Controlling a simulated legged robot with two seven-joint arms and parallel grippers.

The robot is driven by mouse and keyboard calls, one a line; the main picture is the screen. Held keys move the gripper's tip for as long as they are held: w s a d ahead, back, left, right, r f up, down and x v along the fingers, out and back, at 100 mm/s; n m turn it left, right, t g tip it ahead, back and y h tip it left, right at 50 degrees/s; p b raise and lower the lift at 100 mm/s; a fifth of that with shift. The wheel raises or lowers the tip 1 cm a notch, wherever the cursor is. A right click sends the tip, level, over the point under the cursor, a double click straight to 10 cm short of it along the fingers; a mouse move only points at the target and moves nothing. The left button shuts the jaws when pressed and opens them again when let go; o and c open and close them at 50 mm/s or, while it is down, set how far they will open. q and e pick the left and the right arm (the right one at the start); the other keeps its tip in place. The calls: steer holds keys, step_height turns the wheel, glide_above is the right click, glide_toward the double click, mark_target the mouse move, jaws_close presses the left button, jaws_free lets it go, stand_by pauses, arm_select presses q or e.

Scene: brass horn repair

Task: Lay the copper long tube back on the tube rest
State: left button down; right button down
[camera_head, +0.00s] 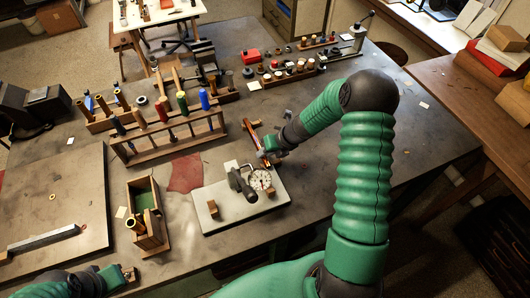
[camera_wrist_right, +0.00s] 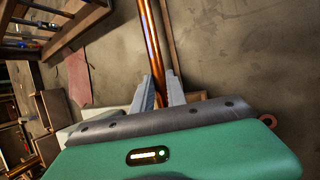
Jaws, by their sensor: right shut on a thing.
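The copper long tube (camera_head: 252,133) is a thin, shiny orange rod near the middle of the bench in the head view. My right gripper (camera_head: 264,155) is shut on its near end. In the right wrist view the tube (camera_wrist_right: 153,40) runs up and away from between the fingers (camera_wrist_right: 161,92). A thin wooden strip (camera_wrist_right: 170,40) lies alongside it, and a small wooden piece (camera_head: 258,124) shows near the tube in the head view; I cannot tell whether these are the tube rest. My left gripper (camera_head: 128,272) is at the lower left, its fingers unclear.
A grey plate with a dial gauge (camera_head: 261,180) stands just in front of my right gripper. A wooden rack (camera_head: 170,140) with coloured-handled tools and a red cloth (camera_head: 186,172) are to the left. Small parts trays (camera_head: 290,72) stand behind.

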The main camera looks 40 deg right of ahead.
stand_by(0.4)
steer(key=c, duration=1.3)
jaws_free()
steer(key=shift+o, duration=0.2)
steer(key=p+v, duration=0.1)
steer(key=v, duration=1.5)
steer(key=shift+s+d+r, duration=0.15)
steer(key=shift+d+r, duration=0.05)
steer(key=shift+r, duration=0.1)
